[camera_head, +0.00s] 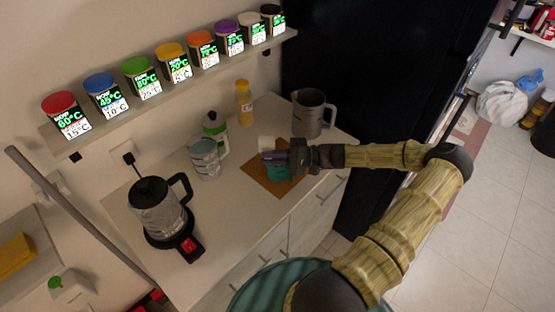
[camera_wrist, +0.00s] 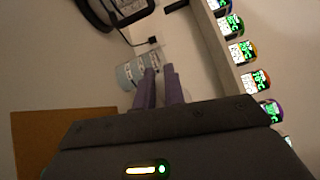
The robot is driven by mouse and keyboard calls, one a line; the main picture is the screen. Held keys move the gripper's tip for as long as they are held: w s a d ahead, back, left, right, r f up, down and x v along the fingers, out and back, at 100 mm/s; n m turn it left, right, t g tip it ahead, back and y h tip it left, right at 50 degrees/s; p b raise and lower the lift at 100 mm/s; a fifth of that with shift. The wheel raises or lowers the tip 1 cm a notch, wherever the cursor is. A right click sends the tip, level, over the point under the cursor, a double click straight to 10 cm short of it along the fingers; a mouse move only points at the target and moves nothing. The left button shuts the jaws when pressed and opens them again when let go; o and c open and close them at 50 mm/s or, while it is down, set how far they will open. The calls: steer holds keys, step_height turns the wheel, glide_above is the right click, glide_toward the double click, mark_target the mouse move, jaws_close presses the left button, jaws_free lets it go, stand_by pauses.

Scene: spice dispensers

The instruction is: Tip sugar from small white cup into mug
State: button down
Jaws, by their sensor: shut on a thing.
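My gripper (camera_head: 268,158) is over the brown mat, right above a teal mug (camera_head: 278,175) and overlapping its top in the head view. Its purple fingers (camera_wrist: 160,88) are close together in the wrist view, with a narrow gap. A small pale patch at the fingertips in the head view looks like part of the small white cup, held in the jaws. The cup is mostly hidden, so its tilt and contents cannot be told. The inside of the teal mug is covered by the gripper. No sugar can be seen falling.
A white-and-green bottle (camera_head: 216,128), a yellow bottle (camera_head: 244,103) and a grey pitcher (camera_head: 308,112) stand behind. A kettle (camera_head: 160,208) is at front left. Several dispensers line the wall shelf (camera_head: 190,82).

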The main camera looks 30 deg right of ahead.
steer(key=shift+s+d+t+y+b, duration=0.15)
steer(key=shift+t+y+b, duration=0.15)
steer(key=shift+y+b, duration=0.3)
stand_by(0.3)
steer(key=shift+d+r+t+y, duration=0.25)
steer(key=shift+r+t+y, duration=0.15)
steer(key=shift+r+y, duration=0.75)
stand_by(0.7)
steer(key=shift+r, duration=0.15)
steer(key=shift+d+t+b, duration=0.1)
steer(key=shift+t+b, duration=0.2)
steer(key=shift+r+y, duration=0.3)
steer(key=shift+y, duration=0.05)
